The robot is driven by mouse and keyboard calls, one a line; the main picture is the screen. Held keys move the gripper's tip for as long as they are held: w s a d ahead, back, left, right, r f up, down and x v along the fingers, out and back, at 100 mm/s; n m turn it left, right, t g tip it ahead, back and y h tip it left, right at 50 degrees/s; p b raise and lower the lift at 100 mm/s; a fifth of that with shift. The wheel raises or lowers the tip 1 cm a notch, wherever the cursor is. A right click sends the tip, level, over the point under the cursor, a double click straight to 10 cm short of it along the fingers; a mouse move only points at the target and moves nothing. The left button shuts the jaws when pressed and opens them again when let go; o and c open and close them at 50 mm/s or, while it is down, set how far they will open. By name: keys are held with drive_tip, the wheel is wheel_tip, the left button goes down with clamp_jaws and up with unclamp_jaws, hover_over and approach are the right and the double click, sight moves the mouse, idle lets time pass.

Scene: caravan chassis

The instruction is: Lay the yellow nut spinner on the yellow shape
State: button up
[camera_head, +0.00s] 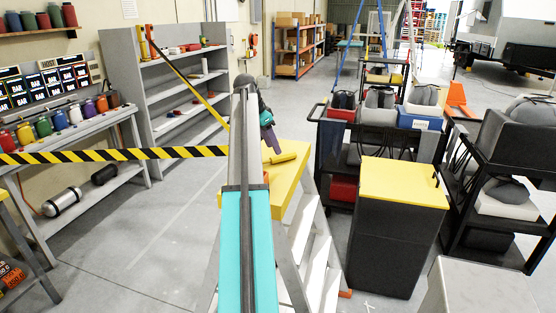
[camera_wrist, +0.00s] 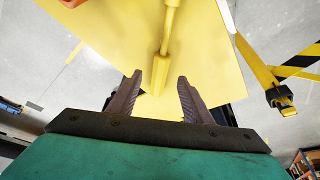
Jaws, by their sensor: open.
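The yellow nut spinner (camera_head: 283,157) lies on the yellow top of a stepladder (camera_head: 289,182). In the wrist view the spinner (camera_wrist: 161,68) shows its thin shaft running up and its thicker handle toward my gripper. My gripper (camera_wrist: 158,84) is open, with its two purple fingers either side of the handle end; I cannot tell whether they touch it. In the head view my gripper (camera_head: 269,142) is at the far left of the ladder top, partly behind my arm. No separate yellow shape stands out clearly; a dark cabinet at the right has a flat yellow top (camera_head: 403,183).
Loaded black carts (camera_head: 335,150) stand behind the cabinet and at the right. Bare floor (camera_head: 150,235) shows between bench and ladder.

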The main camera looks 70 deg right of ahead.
sight(276, 156)
drive_tip(key=shift+p+x, duration=0.95)
drive_tip(key=shift+x, duration=1.55)
drive_tip(key=shift+w, duration=0.1)
drive_tip(key=shift+c, duration=0.4)
clamp_jaws()
